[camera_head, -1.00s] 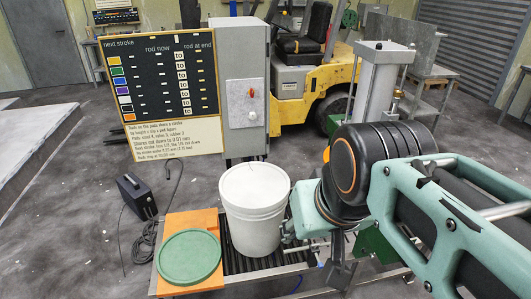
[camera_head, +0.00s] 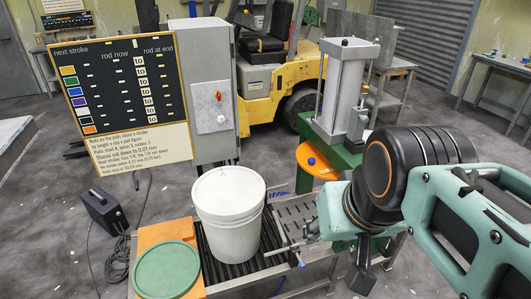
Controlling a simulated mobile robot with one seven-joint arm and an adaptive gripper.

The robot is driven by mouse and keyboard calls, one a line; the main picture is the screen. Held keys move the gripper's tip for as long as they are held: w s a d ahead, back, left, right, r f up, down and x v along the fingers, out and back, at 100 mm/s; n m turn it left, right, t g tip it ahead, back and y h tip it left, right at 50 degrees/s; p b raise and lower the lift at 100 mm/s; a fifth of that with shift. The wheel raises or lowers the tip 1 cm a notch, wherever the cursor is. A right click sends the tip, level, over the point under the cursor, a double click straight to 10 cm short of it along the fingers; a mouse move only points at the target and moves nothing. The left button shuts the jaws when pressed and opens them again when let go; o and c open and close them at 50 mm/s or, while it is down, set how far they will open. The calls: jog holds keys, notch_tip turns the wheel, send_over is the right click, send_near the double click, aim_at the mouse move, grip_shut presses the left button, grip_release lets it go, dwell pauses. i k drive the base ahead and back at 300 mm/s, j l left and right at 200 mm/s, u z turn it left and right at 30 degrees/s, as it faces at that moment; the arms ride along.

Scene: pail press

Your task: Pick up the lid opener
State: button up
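I cannot make out a lid opener for certain in this view. My gripper (camera_head: 360,277) hangs dark and partly seen at the bottom, right of the pail and in front of the steel stand. Its finger opening is too unclear to judge. A white pail (camera_head: 230,235) with a white lid (camera_head: 228,188) on top stands upright on the dark roller conveyor (camera_head: 216,268), left of my gripper and apart from it. A green round lid (camera_head: 166,269) lies on an orange board (camera_head: 164,232) left of the pail.
A press with a grey cylinder (camera_head: 343,85) and an orange plate (camera_head: 318,164) stands behind my arm. A chart board (camera_head: 120,85) and grey cabinet (camera_head: 205,85) stand behind the conveyor. A black box (camera_head: 103,213) with a cable sits on the floor at left.

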aim_at(284, 243)
jog(key=i, duration=0.9)
